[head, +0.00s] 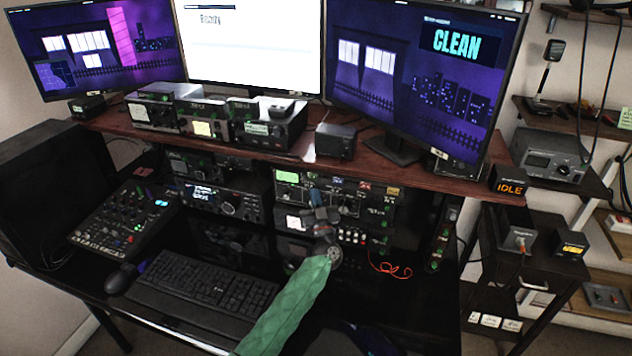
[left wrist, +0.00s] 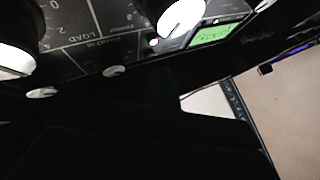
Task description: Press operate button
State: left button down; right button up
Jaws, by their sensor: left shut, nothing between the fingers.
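The black amplifier-tuner (head: 345,190) with a small green display stands on the desk below the shelf. The left wrist view shows its front panel (left wrist: 95,25) close up and tilted, with large white-faced knobs (left wrist: 182,17), the green display (left wrist: 215,35) and a LOAD label. A small round lit button (left wrist: 153,43) sits between a knob and the display; I cannot read whether it is the operate button. My left gripper (head: 318,203), on the green-sleeved arm, is shut and empty in front of the panel. It covers part of the panel; contact cannot be told. My right gripper is not in view.
Below the tuner is a unit with a row of small knobs (head: 352,237) and a loose orange cable (head: 390,269). A keyboard (head: 205,285), mouse (head: 121,278) and mixer (head: 125,225) lie to the left. The wooden shelf (head: 400,168) with monitors overhangs the radios.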

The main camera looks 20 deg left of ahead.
pick_arm(q)
jog(key=shift+w, duration=0.2)
dwell(0.4)
jog(key=shift+w, duration=0.25)
jog(key=shift+w, duration=0.1)
dwell(0.4)
jog(key=shift+s+p, duration=0.6)
